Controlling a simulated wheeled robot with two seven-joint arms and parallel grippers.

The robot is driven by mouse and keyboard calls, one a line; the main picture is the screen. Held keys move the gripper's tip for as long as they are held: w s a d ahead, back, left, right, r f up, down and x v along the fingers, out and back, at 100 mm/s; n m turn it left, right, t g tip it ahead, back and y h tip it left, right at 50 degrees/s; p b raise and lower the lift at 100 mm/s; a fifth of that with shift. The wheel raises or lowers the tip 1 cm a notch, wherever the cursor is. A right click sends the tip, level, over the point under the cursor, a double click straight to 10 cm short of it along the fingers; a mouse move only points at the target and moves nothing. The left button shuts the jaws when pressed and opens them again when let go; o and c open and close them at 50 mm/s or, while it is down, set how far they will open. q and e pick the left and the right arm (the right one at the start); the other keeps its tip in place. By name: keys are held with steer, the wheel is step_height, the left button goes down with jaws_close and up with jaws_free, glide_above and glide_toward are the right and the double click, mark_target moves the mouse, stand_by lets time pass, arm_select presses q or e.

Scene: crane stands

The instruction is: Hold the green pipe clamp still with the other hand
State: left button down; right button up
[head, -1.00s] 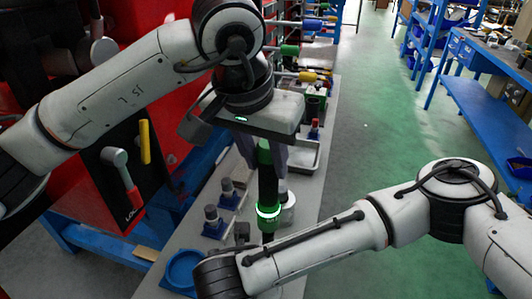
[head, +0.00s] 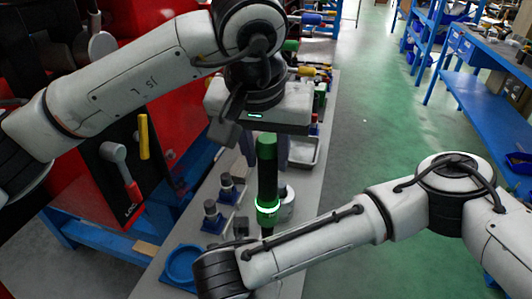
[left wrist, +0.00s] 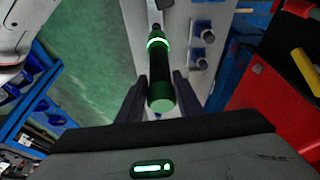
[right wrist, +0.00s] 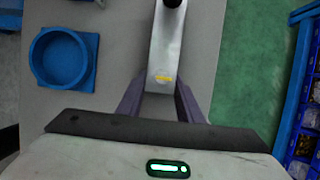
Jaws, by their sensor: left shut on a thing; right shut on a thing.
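A green and black cylinder (head: 267,175) with a lit green ring stands upright over the bench in the head view. My left gripper (left wrist: 160,84) is shut around its upper end, which also shows in the left wrist view (left wrist: 159,70). My right gripper (right wrist: 159,88) is shut on a grey metal bar (right wrist: 166,45) with a small yellow mark, seen in the right wrist view. A black knob (right wrist: 172,3) sits at the bar's far end. My right forearm hides the right fingers in the head view. I cannot tell for certain which part is the green pipe clamp.
A round blue tray (head: 183,265) lies on the grey bench at front left. Grey fittings on blue blocks (head: 212,218) stand left of the cylinder. A grey bin (head: 303,152) and colored handles line the bench behind.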

mark_target(267, 141)
arm_select(q)
steer(key=shift+f, duration=1)
stand_by(3.8)
steer(key=shift+r, duration=2.65)
arm_select(e)
steer(key=o, duration=1.3)
steer(key=shift+r, duration=0.15)
